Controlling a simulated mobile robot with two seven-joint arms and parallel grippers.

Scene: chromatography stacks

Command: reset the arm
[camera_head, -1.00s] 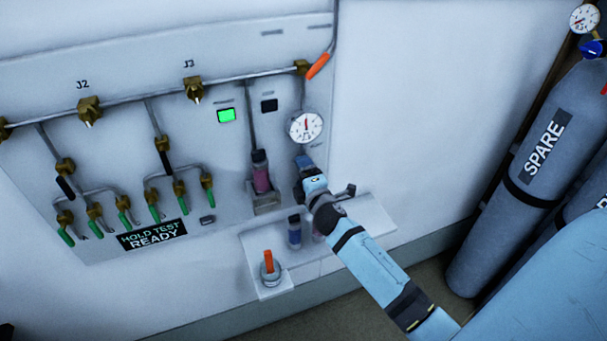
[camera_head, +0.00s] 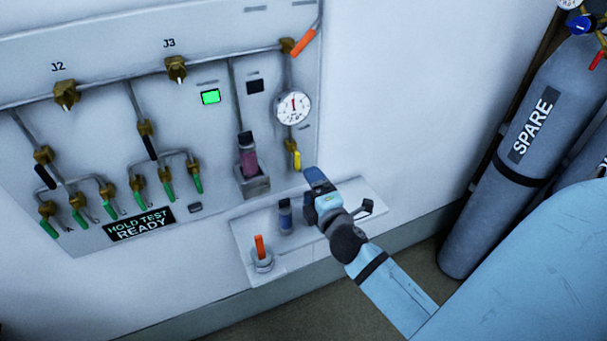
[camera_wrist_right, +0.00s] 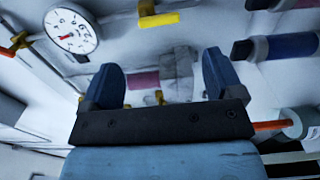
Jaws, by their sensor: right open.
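My right gripper (camera_head: 318,180) is in front of the wall panel, just below and right of a yellow-handled valve (camera_head: 294,156). In the right wrist view my right gripper (camera_wrist_right: 165,75) has its two blue fingers spread apart, with nothing between them. The yellow handle also shows in the wrist view (camera_wrist_right: 158,20), beyond the fingers and apart from them. My left gripper is not in view.
A gauge (camera_head: 293,105) and a pink-filled vial (camera_head: 248,158) in a holder are on the panel. A shelf (camera_head: 330,212) below carries a dark blue vial (camera_head: 285,216) and an orange-topped piece (camera_head: 260,248). Grey cylinders, one marked SPARE (camera_head: 530,130), stand right.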

